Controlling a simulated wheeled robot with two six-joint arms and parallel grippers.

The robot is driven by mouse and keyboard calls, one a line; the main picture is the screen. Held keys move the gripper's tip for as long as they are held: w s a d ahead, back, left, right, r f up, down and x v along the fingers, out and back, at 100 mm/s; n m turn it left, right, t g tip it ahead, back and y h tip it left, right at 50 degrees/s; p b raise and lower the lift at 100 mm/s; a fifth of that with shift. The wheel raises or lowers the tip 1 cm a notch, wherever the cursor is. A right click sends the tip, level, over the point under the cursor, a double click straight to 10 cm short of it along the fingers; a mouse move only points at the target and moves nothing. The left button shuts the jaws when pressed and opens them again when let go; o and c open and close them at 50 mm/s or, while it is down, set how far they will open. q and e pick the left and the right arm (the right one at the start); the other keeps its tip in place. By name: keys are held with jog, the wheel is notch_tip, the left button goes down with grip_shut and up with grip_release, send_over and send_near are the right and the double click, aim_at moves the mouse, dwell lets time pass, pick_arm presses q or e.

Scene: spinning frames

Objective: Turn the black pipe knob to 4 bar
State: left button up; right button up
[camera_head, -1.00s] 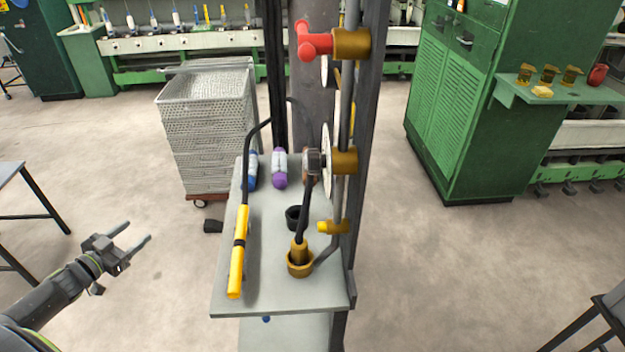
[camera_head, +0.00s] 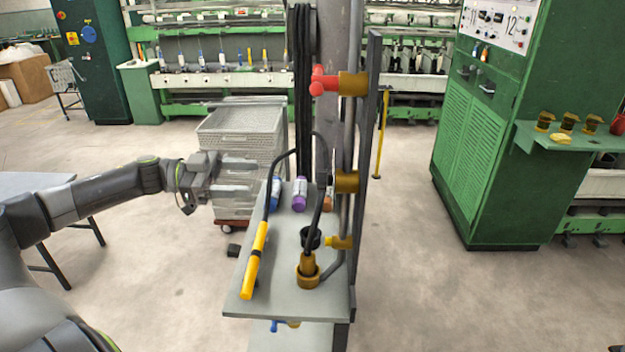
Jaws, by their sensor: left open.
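The pipe stand shows right of centre with a red valve handle (camera_head: 323,81) at the top and a brass fitting (camera_head: 346,181) at mid height. The black pipe knob (camera_head: 329,184) shows small at the left side of that middle fitting, seen edge-on. Its scale cannot be read. My left gripper (camera_head: 252,178) reaches in from the left at about the height of the knob. It is open and empty, and its fingers point right, apart from the knob. My right gripper is not in view.
A grey shelf (camera_head: 275,300) below the fittings carries a yellow-handled tool (camera_head: 256,262), small bottles (camera_head: 300,194) and a brass fitting with a black hose (camera_head: 308,270). Grey crates (camera_head: 245,125) stand behind my left gripper. A green cabinet (camera_head: 490,130) stands at the right.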

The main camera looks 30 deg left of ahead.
aim_at(324, 180)
pick_arm(q)
jog(key=p+x, duration=0.3)
jog(key=x, duration=1.1)
jog(key=shift+r, duration=0.15)
jog(key=shift+c, duration=0.2)
jog(key=c, duration=1)
jog(key=shift+o, duration=0.2)
